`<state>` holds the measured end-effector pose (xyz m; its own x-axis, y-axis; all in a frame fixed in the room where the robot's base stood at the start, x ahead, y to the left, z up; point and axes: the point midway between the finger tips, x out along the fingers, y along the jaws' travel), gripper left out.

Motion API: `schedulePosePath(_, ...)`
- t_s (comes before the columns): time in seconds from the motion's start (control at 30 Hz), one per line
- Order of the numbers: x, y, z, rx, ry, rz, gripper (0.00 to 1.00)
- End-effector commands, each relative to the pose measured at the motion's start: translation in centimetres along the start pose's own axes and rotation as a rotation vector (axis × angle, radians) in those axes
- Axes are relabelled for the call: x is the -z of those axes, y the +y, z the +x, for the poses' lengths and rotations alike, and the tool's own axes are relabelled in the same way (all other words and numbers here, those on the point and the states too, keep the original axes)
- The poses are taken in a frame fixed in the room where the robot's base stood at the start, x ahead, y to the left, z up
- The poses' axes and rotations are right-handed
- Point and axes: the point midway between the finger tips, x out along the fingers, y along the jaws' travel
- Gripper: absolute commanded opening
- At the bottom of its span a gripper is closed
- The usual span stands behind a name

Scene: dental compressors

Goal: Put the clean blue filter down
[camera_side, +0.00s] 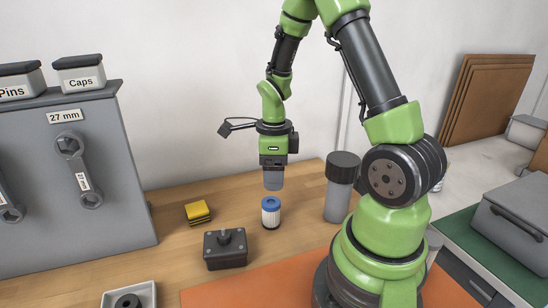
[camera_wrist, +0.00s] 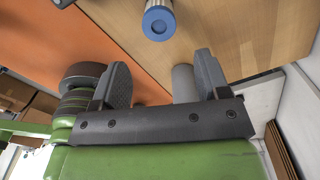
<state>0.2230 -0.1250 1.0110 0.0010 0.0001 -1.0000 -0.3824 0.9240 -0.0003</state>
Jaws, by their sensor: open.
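The blue filter (camera_side: 271,213) has a blue cap and a white pleated body. It stands upright on the wooden table (camera_side: 300,190) in the side view. My gripper (camera_side: 273,187) hangs just above it, pointing down, with a small gap to the cap. In the wrist view the blue-capped filter (camera_wrist: 158,22) shows at the top, beyond the tips of my gripper (camera_wrist: 161,60). The two dark fingers are apart there, with no filter between them.
A dark block with a knob (camera_side: 225,250) and a yellow pack (camera_side: 197,211) sit left of the filter. A dark-lidded jar (camera_side: 341,188) stands at right. A tray with a black ring (camera_side: 145,296) and an orange mat (camera_side: 280,283) lie in front. A grey tool panel (camera_side: 110,190) stands left.

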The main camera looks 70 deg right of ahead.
Motion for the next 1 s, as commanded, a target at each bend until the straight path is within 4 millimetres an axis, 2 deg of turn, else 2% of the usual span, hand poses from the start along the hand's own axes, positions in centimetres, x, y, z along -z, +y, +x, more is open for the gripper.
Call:
schedulePosePath(0.1, -0.1, -0.1, -1.9, 0.004, -0.003, 0.0, 0.69)
schedulePosePath(0.27, -0.1, 0.0, -3.3, 0.004, -0.004, -0.013, 0.69)
schedulePosePath(0.37, -0.6, 0.7, -4.8, 0.026, -0.028, -0.117, 0.69)
schedulePosePath(0.47, -1.4, 2.3, -7.5, 0.081, -0.077, -0.366, 0.69)
schedulePosePath(0.6, -2.1, 6.3, -12.1, 0.215, -0.162, -0.894, 0.69)
schedulePosePath(0.7, -1.8, 9.5, -14.9, 0.341, -0.206, -1.291, 0.69)
schedulePosePath(0.8, -0.9, 12.5, -16.8, 0.482, -0.23, -1.655, 0.69)
schedulePosePath(0.9, 0.1, 14.7, -18.0, 0.616, -0.234, -1.947, 0.69)
schedulePosePath(1.0, 0.9, 16.2, -18.6, 0.721, -0.227, -2.144, 0.69)
